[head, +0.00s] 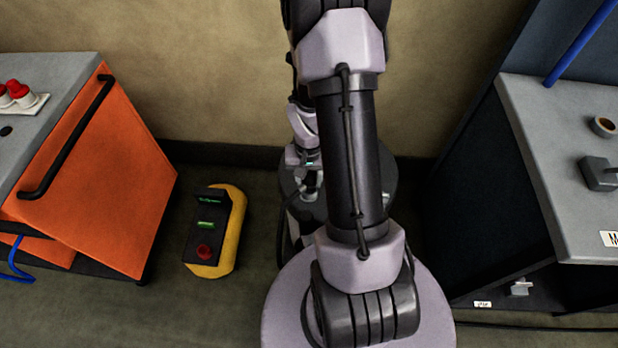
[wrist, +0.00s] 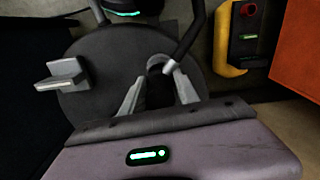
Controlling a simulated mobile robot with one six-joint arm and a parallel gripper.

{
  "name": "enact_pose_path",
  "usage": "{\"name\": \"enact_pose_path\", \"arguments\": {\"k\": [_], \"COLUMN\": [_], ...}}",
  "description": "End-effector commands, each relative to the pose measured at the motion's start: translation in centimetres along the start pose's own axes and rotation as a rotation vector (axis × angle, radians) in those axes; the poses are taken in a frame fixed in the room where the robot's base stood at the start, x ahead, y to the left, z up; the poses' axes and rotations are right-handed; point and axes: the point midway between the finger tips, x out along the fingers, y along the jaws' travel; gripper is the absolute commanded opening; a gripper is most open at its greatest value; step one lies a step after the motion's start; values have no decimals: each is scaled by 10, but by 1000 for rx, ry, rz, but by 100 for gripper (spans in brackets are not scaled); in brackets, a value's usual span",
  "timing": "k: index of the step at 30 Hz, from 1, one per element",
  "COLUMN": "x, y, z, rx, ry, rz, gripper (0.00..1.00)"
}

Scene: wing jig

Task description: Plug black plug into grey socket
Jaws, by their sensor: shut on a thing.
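My gripper (head: 310,180) points down behind my arm in the head view, partly hidden by it. In the wrist view, the two pale fingers of my gripper (wrist: 160,80) are shut on a dark piece, the black plug (wrist: 160,92). A black cable loops up from near the fingertips. The plug's front end cannot be made out. A small grey block (head: 520,288) sits low at the dark cabinet on the right, near a white label; it may be the grey socket. Its opening is not clear.
An orange-fronted cabinet (head: 100,170) stands left, with a yellow-and-black control box (head: 215,232) on the floor beside it. A dark cable lies on the floor at right.

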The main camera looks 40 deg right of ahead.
Motion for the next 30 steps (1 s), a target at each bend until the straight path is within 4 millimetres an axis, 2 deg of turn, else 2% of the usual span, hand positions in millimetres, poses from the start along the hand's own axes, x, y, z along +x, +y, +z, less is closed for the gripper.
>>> {"name": "enact_pose_path", "arguments": {"k": [26, 27, 30], "x": [14, 14, 14], "y": [0, 0, 0], "z": [0, 0, 0], "rx": [0, 0, 0], "ry": [0, 0, 0], "rz": [0, 0, 0], "gripper": [0, 40, 60]}}
